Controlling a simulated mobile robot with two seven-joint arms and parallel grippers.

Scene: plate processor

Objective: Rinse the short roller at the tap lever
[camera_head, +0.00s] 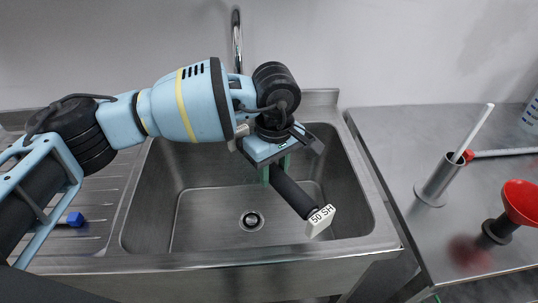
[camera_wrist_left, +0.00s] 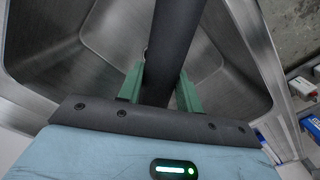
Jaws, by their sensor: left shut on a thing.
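My left gripper (camera_head: 275,170) is shut on the short roller (camera_head: 293,193), a black bar with a white end block marked "50 SH". The roller is tilted over the sink basin (camera_head: 190,215), its marked end low and to the right. In the left wrist view the roller (camera_wrist_left: 175,45) runs between the green fingers of the left gripper (camera_wrist_left: 158,85). The tap (camera_head: 237,40) rises behind the sink against the wall; its lower part is hidden by my left arm. I cannot make out its lever. My right gripper is not in view.
A steel table (camera_head: 400,140) right of the sink holds a metal cylinder (camera_head: 439,180) with a white rod in it and a red funnel (camera_head: 519,202). A blue object (camera_head: 75,219) lies on the ribbed drainboard at left. The basin's front rim lies below the roller.

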